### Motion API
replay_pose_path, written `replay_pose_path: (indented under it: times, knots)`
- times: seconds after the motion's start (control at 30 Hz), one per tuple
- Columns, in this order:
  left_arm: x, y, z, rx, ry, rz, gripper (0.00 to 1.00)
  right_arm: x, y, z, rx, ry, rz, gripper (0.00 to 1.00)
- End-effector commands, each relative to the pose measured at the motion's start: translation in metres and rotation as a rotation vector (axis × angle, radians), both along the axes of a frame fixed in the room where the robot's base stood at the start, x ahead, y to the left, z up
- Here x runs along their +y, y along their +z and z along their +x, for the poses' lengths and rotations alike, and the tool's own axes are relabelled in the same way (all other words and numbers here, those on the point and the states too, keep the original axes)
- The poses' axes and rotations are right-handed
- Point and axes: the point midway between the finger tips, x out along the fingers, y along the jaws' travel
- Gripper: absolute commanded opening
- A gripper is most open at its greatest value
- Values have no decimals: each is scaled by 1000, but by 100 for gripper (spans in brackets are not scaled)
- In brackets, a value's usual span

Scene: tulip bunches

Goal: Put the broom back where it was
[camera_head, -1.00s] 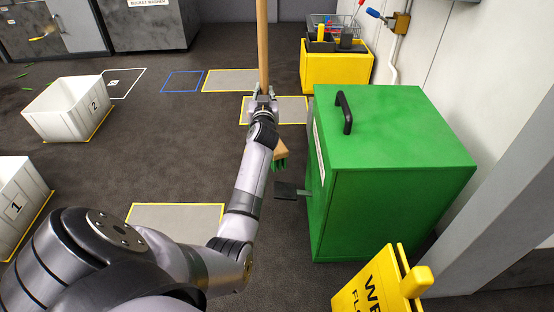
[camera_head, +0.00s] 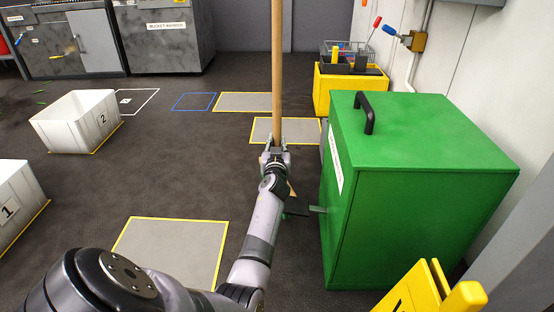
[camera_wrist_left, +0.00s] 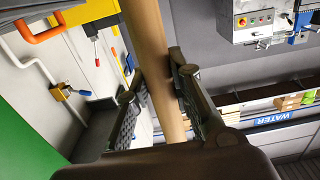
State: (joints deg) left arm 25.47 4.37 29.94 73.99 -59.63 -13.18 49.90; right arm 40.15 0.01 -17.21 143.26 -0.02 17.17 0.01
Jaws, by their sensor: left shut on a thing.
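The broom has a long wooden handle (camera_head: 278,70) that stands upright in the head view, its top out of the frame. My left gripper (camera_head: 274,148) is shut around the handle. The left wrist view shows the two fingers on either side of the handle (camera_wrist_left: 152,60). The broom's lower end is mostly hidden behind my left arm; only a bit of it shows beside the arm, near the green bin. My right gripper is in neither view.
A green bin (camera_head: 420,210) with a black handle stands close on the right, its pedal towards my arm. A yellow wet-floor sign (camera_head: 425,290) is at the front right. A yellow cart (camera_head: 350,90) stands behind. White crates (camera_head: 75,122) are left. Marked floor mats (camera_head: 172,250) lie flat.

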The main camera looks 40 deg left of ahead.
Motion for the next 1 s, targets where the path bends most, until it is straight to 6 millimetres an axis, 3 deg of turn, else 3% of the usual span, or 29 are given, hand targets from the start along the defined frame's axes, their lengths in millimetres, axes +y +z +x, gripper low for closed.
replay_pose_path:
  times: [0.3, 0.67, 0.7, 1.0]
  knots:
    - [0, -39, 0, -4, 0, 2, 0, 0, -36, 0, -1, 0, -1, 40]
    - [0, -40, 1, -4, 0, 1, 0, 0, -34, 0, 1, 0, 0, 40]
    - [0, -43, 0, 0, 1, 0, 22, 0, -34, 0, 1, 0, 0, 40]
    - [0, -43, 0, 0, 1, 0, 40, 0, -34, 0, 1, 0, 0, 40]
